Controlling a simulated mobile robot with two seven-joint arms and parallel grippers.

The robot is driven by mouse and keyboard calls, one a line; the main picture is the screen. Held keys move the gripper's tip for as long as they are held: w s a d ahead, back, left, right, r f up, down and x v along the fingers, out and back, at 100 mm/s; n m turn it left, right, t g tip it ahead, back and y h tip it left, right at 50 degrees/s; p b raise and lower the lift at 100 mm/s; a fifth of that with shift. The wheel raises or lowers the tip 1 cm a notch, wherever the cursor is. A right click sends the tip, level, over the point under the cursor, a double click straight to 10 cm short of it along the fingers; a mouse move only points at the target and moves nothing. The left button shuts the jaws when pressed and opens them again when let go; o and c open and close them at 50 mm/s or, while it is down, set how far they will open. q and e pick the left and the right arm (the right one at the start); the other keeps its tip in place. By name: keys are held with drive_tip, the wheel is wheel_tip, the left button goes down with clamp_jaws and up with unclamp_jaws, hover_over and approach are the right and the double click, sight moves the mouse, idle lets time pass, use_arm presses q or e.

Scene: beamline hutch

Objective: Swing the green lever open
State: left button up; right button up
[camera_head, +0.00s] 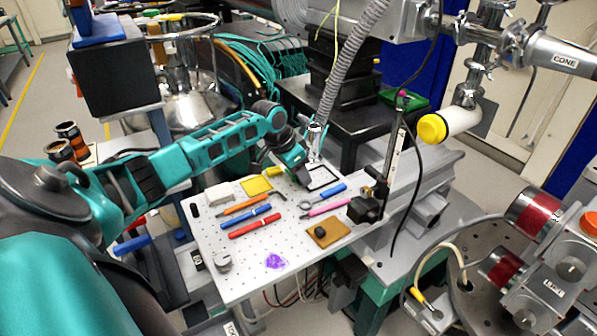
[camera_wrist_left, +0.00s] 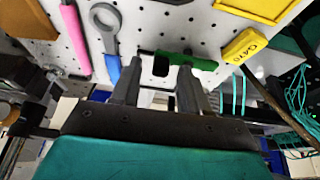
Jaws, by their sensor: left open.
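The green lever (camera_wrist_left: 195,61) shows in the left wrist view as a short green bar with a dark part at its left, over the perforated board. I cannot pick it out in the head view, where my left gripper and arm are around that spot. My left gripper (camera_head: 303,176) is at the far part of the board in the head view. In the left wrist view my left gripper (camera_wrist_left: 158,78) has its two fingers apart with nothing held between them. The right fingertip overlaps the lever in the picture; I cannot tell if they touch. My right gripper is not in view.
The perforated board (camera_head: 225,248) holds several pens, a brown pad (camera_head: 335,236) and a purple patch (camera_head: 275,261). A yellow tag (camera_wrist_left: 245,46) is right of the lever in the wrist view; a ring-ended tool (camera_wrist_left: 104,29) is left. A metal rail (camera_head: 420,185) flanks the board.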

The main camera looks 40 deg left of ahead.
use_arm(q)
drive_tip(key=v, duration=1.2)
drive_tip(key=shift+s+r, duration=0.25)
drive_tip(key=shift+r, duration=0.1)
